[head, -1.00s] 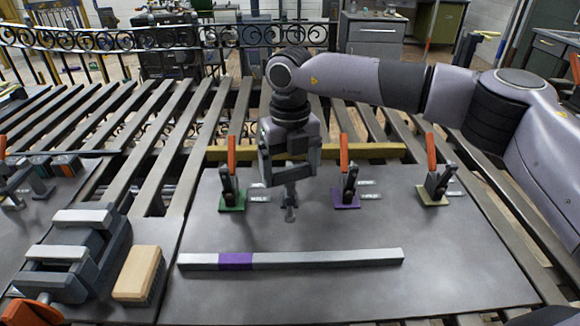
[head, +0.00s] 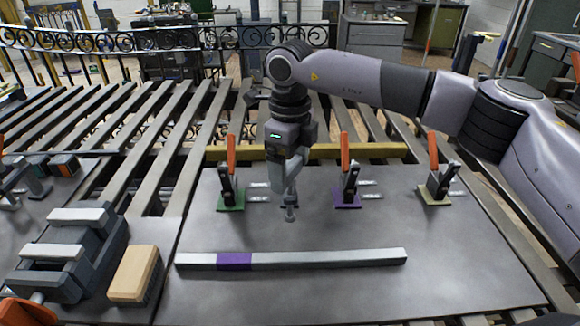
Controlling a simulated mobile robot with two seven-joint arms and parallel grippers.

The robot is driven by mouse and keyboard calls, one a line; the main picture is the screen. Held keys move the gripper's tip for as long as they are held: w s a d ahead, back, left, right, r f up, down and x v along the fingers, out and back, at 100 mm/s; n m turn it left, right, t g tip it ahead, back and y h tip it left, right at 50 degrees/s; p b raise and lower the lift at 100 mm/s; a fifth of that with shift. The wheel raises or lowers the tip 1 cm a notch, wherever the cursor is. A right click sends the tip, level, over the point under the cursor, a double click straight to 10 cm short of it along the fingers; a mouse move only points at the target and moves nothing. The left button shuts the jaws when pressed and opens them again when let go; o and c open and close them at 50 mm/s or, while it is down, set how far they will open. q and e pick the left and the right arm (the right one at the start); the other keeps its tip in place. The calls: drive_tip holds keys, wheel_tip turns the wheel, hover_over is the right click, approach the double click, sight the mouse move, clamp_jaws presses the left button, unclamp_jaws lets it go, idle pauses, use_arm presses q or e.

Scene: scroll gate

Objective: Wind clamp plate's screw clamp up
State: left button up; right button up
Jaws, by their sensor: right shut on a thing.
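The clamp plate (head: 330,293) is a grey sheet on the slatted table. Its screw clamp (head: 290,208) stands at the back middle, between the green-based and purple-based toggle clamps; only its grey lower spindle and foot show clearly. My right gripper (head: 287,182) points straight down over it and is shut on its upper part, which the fingers hide. The fingers are seen nearly edge-on. My left gripper is not in view.
Toggle clamps with orange handles stand on green (head: 231,200), purple (head: 347,199) and tan (head: 435,195) bases. A grey bar with a purple band (head: 320,259) lies in front. A vise (head: 70,258) and wooden block (head: 134,274) are at left.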

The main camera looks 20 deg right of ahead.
sight(290, 165)
drive_tip(key=n, duration=0.6)
drive_tip(key=shift+n, duration=0.3)
drive_tip(key=n, duration=0.6)
drive_tip(key=shift+b, duration=0.3)
drive_tip(key=n, duration=0.6)
drive_tip(key=shift+n, duration=0.3)
drive_tip(key=n, duration=0.6)
drive_tip(key=shift+f, duration=0.1)
drive_tip(key=shift+s+n, duration=0.1)
drive_tip(key=shift+n, duration=0.2)
drive_tip(key=o, duration=0.8)
drive_tip(key=shift+r+b, duration=0.35)
drive_tip(key=shift+r, duration=3.2)
